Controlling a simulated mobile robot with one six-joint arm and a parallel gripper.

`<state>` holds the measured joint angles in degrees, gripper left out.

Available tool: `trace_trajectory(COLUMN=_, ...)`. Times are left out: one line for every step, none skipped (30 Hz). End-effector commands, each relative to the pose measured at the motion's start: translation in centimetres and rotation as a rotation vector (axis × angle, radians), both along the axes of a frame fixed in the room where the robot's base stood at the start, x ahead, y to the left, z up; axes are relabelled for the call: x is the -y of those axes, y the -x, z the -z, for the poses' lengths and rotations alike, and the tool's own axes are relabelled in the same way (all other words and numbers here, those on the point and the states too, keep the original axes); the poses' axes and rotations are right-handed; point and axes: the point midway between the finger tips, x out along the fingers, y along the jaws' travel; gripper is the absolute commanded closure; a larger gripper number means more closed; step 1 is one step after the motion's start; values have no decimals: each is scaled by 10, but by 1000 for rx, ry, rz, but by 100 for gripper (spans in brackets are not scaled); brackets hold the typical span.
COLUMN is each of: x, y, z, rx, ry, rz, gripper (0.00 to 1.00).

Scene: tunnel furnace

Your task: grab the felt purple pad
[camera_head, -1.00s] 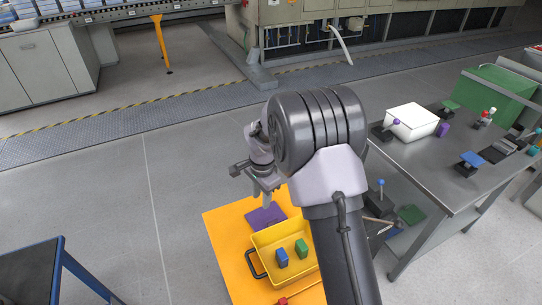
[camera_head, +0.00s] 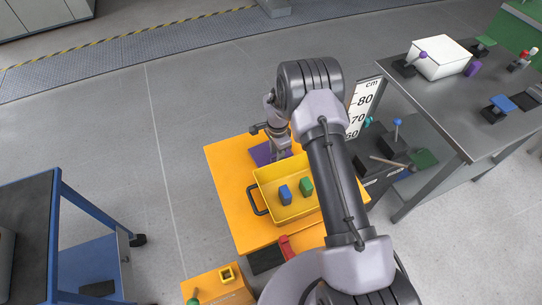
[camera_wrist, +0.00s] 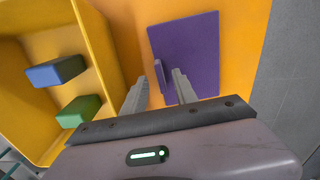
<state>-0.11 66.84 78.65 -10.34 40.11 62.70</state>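The purple pad (camera_wrist: 200,48) lies flat on an orange tabletop in the wrist view. A small upright purple tab (camera_wrist: 160,77) stands on its left edge. In the head view the pad (camera_head: 260,154) shows beside the yellow tray, partly hidden by my arm. My gripper (camera_wrist: 161,84) is open over the pad's left edge. The tab appears between the two fingers, with visible gaps; I cannot tell the exact height. In the head view my gripper (camera_head: 283,153) is above the pad's right part.
A yellow tray (camera_head: 262,190) with a blue block (camera_head: 285,195) and a green block (camera_head: 306,187) stands close beside the pad. A grey workbench (camera_head: 440,110) is at right and a blue-framed cart (camera_head: 65,200) at left. Open floor lies behind the orange table.

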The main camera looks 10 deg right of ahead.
Motion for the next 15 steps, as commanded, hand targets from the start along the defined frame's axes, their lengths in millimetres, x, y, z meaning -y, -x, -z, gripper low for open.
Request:
trace_trajectory(x=0, y=0, z=17, rx=-1, ry=0, rz=0, gripper=65)
trace_trajectory(x=0, y=0, z=22, rx=0, ry=0, rz=0, gripper=65)
trace_trajectory(x=0, y=0, z=25, rx=0, ry=0, rz=0, gripper=65)
trace_trajectory(x=0, y=0, z=26, rx=1, ry=0, rz=0, gripper=65)
trace_trajectory(x=0, y=0, z=25, rx=1, ry=0, rz=0, gripper=65)
trace_trajectory(x=0, y=0, z=24, rx=1, ry=0, rz=0, gripper=65)
trace_trajectory(x=0, y=0, z=23, rx=1, ry=0, rz=0, gripper=65)
trace_trajectory(x=0, y=0, z=23, rx=1, ry=0, rz=0, gripper=65)
trace_trajectory(x=0, y=0, z=23, rx=1, ry=0, rz=0, gripper=67)
trace_trajectory(x=0, y=0, z=23, rx=1, ry=0, rz=-1, gripper=73)
trace_trajectory(x=0, y=0, z=23, rx=1, ry=0, rz=0, gripper=79)
trace_trajectory(x=0, y=0, z=23, rx=1, ry=0, rz=-1, gripper=87)
trace_trajectory(x=0, y=0, z=23, rx=1, ry=0, rz=-1, gripper=93)
trace_trajectory(x=0, y=0, z=23, rx=1, ry=0, rz=-1, gripper=99)
trace_trajectory(x=0, y=0, z=23, rx=1, ry=0, rz=-1, gripper=100)
